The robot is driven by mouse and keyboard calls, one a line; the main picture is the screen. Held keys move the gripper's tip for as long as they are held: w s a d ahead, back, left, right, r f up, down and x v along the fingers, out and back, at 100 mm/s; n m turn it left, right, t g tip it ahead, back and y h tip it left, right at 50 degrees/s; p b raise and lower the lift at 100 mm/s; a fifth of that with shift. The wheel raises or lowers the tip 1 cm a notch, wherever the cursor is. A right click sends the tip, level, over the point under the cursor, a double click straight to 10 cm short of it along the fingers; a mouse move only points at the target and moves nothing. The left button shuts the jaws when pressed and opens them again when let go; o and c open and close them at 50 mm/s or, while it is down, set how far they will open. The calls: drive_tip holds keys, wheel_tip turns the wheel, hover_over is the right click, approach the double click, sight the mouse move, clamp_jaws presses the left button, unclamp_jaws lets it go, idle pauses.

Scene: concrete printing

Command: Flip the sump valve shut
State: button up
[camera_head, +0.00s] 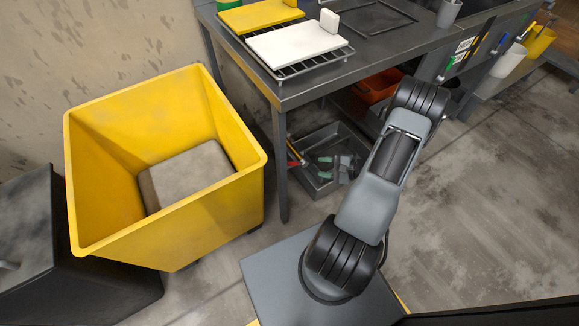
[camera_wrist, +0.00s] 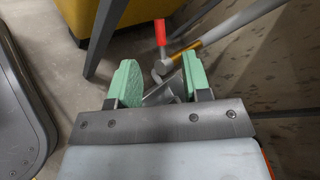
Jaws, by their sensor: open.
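The sump valve shows in the wrist view as a red lever handle (camera_wrist: 160,32) standing up beside a brass-coloured fitting (camera_wrist: 186,53) on a grey pipe (camera_wrist: 243,22). The lever points toward the top of the picture. My gripper (camera_wrist: 161,80) is open, with its two green pads apart. The red handle lies beyond the fingertips, seen between them, and the pads do not appear to touch it. Grey metal parts show between the pads, partly hidden by them.
A large yellow bin (camera_head: 225,218) stands left of a grey workbench (camera_head: 300,88). A bench leg (camera_wrist: 104,38) stands left of the valve in the wrist view. Floor at right is clear.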

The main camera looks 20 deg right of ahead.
sight(295, 164)
drive_tip(key=shift+m+t+h, duration=0.3)
drive_tip(key=shift+m+t, duration=0.3)
drive_tip(key=f+b+x, duration=0.1)
drive_tip(key=x, duration=0.3)
drive_tip(key=f+b+x, duration=0.1)
drive_tip(key=x, duration=0.4)
drive_tip(key=d+f+b+x, duration=0.1)
drive_tip(key=b+x, duration=0.1)
drive_tip(key=x, duration=0.3)
drive_tip(key=shift+r, duration=0.1)
drive_tip(key=shift+c, duration=0.4)
drive_tip(key=shift+s+d, duration=0.1)
clamp_jaws()
